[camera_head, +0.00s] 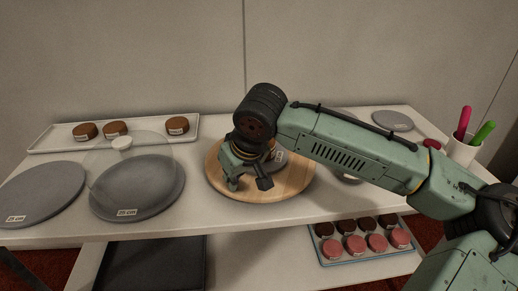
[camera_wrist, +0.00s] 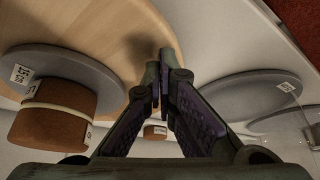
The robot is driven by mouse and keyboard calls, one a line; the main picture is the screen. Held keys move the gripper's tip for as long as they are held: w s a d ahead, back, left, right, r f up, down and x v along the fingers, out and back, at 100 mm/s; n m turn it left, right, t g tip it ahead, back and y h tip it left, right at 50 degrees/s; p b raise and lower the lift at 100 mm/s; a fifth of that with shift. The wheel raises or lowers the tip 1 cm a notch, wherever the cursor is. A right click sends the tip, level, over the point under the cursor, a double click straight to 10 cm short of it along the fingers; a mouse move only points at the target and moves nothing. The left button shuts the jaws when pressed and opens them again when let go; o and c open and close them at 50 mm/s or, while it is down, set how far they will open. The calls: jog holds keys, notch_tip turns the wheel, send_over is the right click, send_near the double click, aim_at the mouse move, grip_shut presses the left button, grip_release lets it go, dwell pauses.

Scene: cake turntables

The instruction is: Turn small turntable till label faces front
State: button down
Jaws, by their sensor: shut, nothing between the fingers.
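My gripper (camera_head: 249,180) hangs over the round wooden board (camera_head: 288,190) in the middle of the table. In the wrist view its fingers (camera_wrist: 159,68) are shut on nothing, with their tips over the wood. In the head view a labelled grey patch (camera_head: 280,156), apparently the same turntable, shows behind my gripper; my arm hides the rest.
Two large grey turntables (camera_head: 40,194) (camera_head: 135,200) stand at the left, the nearer-to-centre one under a clear dome (camera_head: 120,158). A white tray (camera_head: 60,140) holds brown cakes behind. A lower shelf holds a cake tray (camera_head: 345,261).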

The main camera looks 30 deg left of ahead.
jog(key=shift+a, duration=1.15)
notch_tip(320, 180, up, 3)
jog(key=p, duration=0.2)
jog(key=shift+p, duration=0.4)
jog(key=shift+f, duration=0.1)
